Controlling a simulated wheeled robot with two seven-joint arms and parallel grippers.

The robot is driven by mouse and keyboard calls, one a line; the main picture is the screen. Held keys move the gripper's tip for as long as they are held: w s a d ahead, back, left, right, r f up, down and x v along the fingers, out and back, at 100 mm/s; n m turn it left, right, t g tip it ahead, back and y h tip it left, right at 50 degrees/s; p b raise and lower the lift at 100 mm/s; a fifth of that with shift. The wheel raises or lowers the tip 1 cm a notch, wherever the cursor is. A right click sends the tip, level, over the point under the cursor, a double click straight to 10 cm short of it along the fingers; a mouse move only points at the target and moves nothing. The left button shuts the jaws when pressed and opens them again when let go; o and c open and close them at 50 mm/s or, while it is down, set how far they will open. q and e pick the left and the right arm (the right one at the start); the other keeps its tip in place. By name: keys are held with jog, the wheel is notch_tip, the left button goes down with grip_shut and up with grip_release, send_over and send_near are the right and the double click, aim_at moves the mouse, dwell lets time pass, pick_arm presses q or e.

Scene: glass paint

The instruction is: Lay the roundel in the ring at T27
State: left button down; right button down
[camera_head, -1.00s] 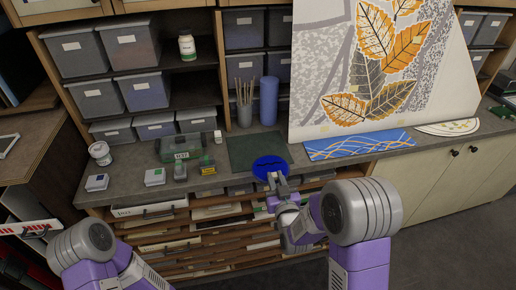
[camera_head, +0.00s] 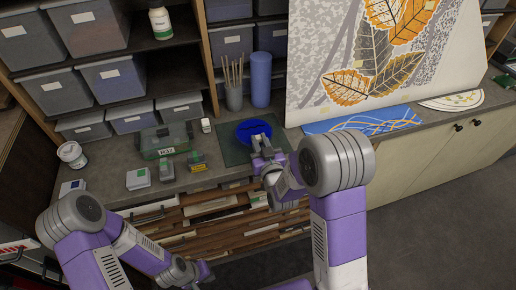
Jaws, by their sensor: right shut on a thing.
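The blue roundel (camera_head: 252,130) is a flat, round disc over the dark green mat (camera_head: 231,155) on the counter. My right gripper (camera_head: 260,143) is shut on the roundel's near edge. I cannot tell whether the roundel touches the mat or hangs just above it. No ring and no T27 label can be made out; the roundel and my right gripper hide part of the mat. My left gripper (camera_head: 198,274) is low at the bottom of the view, away from the counter, and its fingers are too unclear to read.
A green case (camera_head: 165,141), small bottles and boxes stand left of the mat. A cup of sticks (camera_head: 233,95) and a blue cylinder (camera_head: 261,80) stand behind it. A blue patterned glass sheet (camera_head: 365,121) and a leaf-patterned panel (camera_head: 380,60) are to the right.

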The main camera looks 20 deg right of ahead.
jog(key=shift+w+f+b, duration=0.15)
jog(key=shift+f+b, duration=0.15)
jog(key=shift+f, duration=2.15)
jog(key=shift+f, duration=0.15)
jog(key=c, duration=0.9)
grip_release()
